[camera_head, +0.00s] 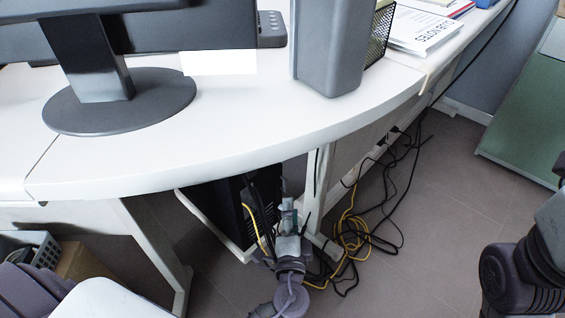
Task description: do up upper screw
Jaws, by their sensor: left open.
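A black computer tower (222,208) stands under the desk in a white holder, partly hidden by the desk top. Black and yellow cables run at its back. The upper screw cannot be made out; it is too small or hidden. My left gripper (288,212) is low under the desk edge, beside the right side of the tower and close to the cables. It is small in the view and looks empty; whether it touches anything cannot be told. At the right edge only dark links of an arm of mine show, and my right gripper is out of view.
The white desk (290,128) overhangs the tower, with white legs on both sides. A monitor stand (120,105) and a grey speaker-like box (330,50) stand on it. Yellow and black cables (350,235) lie loose on the floor. Floor further right is mostly clear.

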